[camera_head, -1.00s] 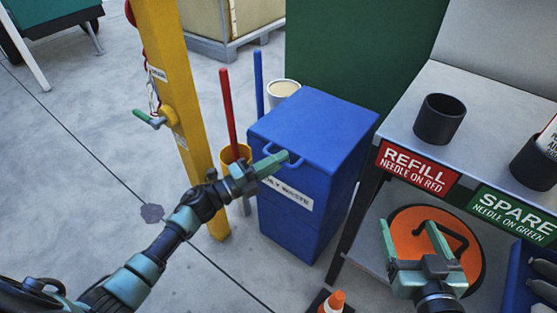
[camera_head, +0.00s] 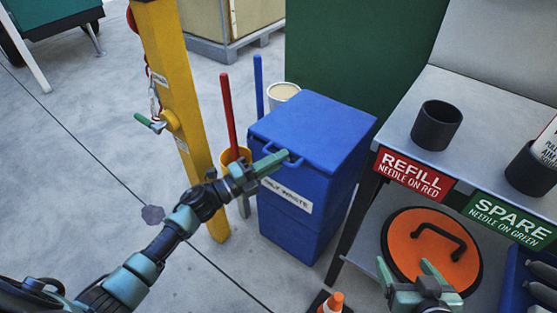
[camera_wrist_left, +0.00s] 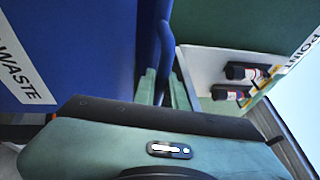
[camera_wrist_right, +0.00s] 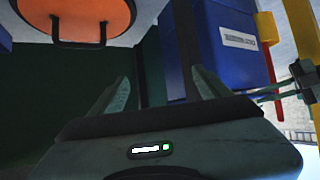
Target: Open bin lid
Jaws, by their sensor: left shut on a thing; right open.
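The blue oily-waste bin (camera_head: 292,214) stands on the floor left of the bench, with its flat blue lid (camera_head: 318,125) down on top. A blue bar handle (camera_head: 262,150) sticks out from the lid's front edge. My left gripper (camera_head: 272,163) is at this handle, shut on it; in the left wrist view the handle (camera_wrist_left: 167,45) runs between the fingers. The bin's side with its white label (camera_wrist_left: 18,65) also shows there. My right gripper (camera_head: 412,270) is open and empty, low in front of the bench. The bin (camera_wrist_right: 225,45) shows beyond it in the right wrist view.
A yellow post (camera_head: 178,100) with a green-handled valve stands left of the bin. A yellow bucket (camera_head: 235,156) with a red pole is between them. The bench (camera_head: 465,110) is at right, with an orange round lid (camera_head: 415,250) below it. An orange cone (camera_head: 334,302) stands in front.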

